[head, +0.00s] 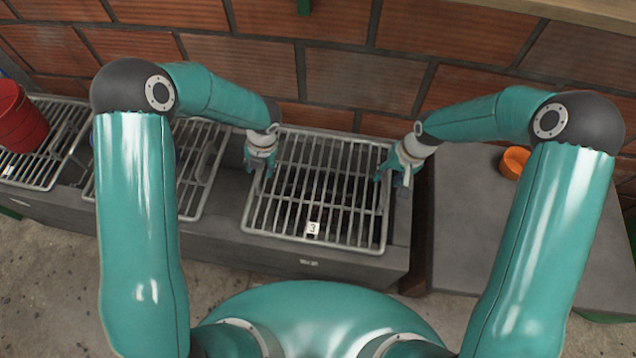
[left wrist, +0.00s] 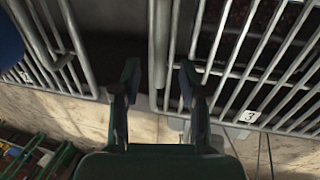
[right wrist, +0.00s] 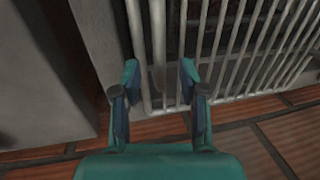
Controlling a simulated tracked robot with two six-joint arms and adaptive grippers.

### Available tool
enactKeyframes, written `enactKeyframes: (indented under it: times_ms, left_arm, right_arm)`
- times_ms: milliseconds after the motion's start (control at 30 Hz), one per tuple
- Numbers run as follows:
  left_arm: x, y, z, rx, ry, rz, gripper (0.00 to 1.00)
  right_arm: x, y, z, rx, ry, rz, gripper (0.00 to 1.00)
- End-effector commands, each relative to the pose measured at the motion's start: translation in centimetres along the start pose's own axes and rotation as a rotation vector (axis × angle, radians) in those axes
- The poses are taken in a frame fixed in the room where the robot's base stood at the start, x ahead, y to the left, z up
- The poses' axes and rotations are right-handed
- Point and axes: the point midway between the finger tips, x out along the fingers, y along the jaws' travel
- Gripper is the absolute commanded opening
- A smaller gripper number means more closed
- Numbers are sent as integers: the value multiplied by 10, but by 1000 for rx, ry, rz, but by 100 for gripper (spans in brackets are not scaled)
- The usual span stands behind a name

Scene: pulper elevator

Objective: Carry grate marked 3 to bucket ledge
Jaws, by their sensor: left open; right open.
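The grate marked 3 (head: 312,229) is a grey metal bar grid lying over a dark opening in a long grey trough, with a white number tag at its front edge. The tag also shows in the left wrist view (left wrist: 248,116). My left gripper (head: 259,172) is open at the grate's left side; in its wrist view the fingers (left wrist: 157,85) stand on either side of the edge bar. My right gripper (head: 398,180) is open at the right side; its fingers (right wrist: 160,92) straddle the edge bars there. Whether either touches the bars I cannot tell. No bucket ledge is identifiable.
Other grates (head: 186,196) lie on the trough to the left, partly behind my left arm. A red bucket (head: 20,120) stands on the far-left grate. A grey block (head: 480,235) with an orange ring-like object (head: 514,162) is at the right, past a narrow gap. A brick wall (head: 300,60) closes the back.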

Motion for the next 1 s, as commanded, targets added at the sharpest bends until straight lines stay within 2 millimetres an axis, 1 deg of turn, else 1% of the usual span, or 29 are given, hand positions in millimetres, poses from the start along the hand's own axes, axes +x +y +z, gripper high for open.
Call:
enactKeyframes:
  times_ms: [33, 100, 233, 400, 633, 667, 900, 933, 1000]
  left_arm:
    - [9, 0, -1, 1, 3, 0, 43]
    - [18, 0, -1, -1, 2, -1, 43]
    - [30, 0, -1, 1, 2, 0, 43]
    - [35, 0, 0, 0, -1, -1, 43]
    - [36, 0, 0, 0, -1, 0, 43]
    - [36, 0, 0, 0, -1, 0, 42]
    - [36, 0, 0, 0, 0, 0, 2]
    - [36, 0, 0, 0, 0, 0, 0]
    - [36, 0, 0, 0, 0, 0, 0]
  right_arm:
    - [9, 0, 1, 0, -3, 0, 43]
    - [19, 0, 1, 1, -3, 0, 43]
    - [30, 0, 0, 0, 0, 0, 43]
    - [36, 0, 0, 1, 0, 0, 43]
    - [36, 0, 0, 1, 1, 0, 43]
    - [36, 0, 0, 1, 1, 0, 42]
    - [36, 0, 0, 0, 0, 0, 2]
    - [36, 0, 0, 0, 0, 0, 0]
    - [36, 0, 0, 0, 0, 0, 0]
